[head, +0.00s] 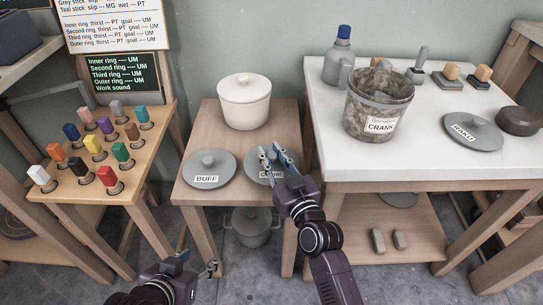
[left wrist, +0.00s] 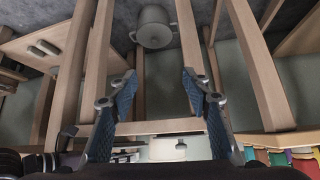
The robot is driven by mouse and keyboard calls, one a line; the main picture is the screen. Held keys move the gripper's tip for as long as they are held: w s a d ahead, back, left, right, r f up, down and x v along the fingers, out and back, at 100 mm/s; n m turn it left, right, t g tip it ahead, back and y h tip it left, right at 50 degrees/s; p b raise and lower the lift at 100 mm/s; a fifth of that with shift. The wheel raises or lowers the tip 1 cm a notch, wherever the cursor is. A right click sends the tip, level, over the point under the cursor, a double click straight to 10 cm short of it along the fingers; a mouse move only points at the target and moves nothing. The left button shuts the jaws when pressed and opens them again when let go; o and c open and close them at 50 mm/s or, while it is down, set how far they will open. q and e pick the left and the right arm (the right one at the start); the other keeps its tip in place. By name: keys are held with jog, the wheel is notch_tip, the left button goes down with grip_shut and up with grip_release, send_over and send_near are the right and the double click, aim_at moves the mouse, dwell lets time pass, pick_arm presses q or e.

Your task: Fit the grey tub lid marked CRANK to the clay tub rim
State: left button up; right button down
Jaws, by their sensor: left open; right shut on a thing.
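A grey lid (head: 254,176) lies at the small wooden table's front right; its label is partly covered by my right gripper (head: 278,156), which is shut on the lid's knob from above. I cannot tell whether the lid is lifted. The clay tub (head: 366,122) marked CRANK stands open on the white-topped table, with grey clay inside. My left gripper (head: 197,264) is open and empty, low in front of the small table; its two blue-padded fingers show apart in the left wrist view (left wrist: 160,88).
A grey lid marked BUFF (head: 208,160) lies just left, with a cream tub (head: 244,105) behind. A RAKU lid (head: 473,134) and a blue-capped bottle (head: 340,60) share the white table (head: 430,160). A rack of coloured sticks (head: 95,150) stands left.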

aim_at(272, 162)
notch_tip(272, 162, up, 2)
jog(key=shift+r+p, duration=0.1)
jog(key=shift+p, duration=0.25)
jog(key=s, duration=0.2)
jog(key=s+p, duration=0.1)
jog(key=s, duration=0.1)
jog(key=shift+f, duration=0.25)
jog(key=s, duration=0.2)
jog(key=shift+s+p, duration=0.35)
jog(key=shift+s, duration=0.05)
pick_arm(q)
jog(key=s+a+f+g+y+p, duration=0.1)
jog(key=s+a+f+g, duration=0.2)
jog(key=s, duration=0.6)
jog(key=shift+s+f+g+p, duration=0.3)
jog(key=shift+s+f+g, duration=0.1)
jog(key=shift+g, duration=0.6)
pick_arm(e)
jog(key=s, duration=1.1)
jog(key=shift+s, duration=0.1)
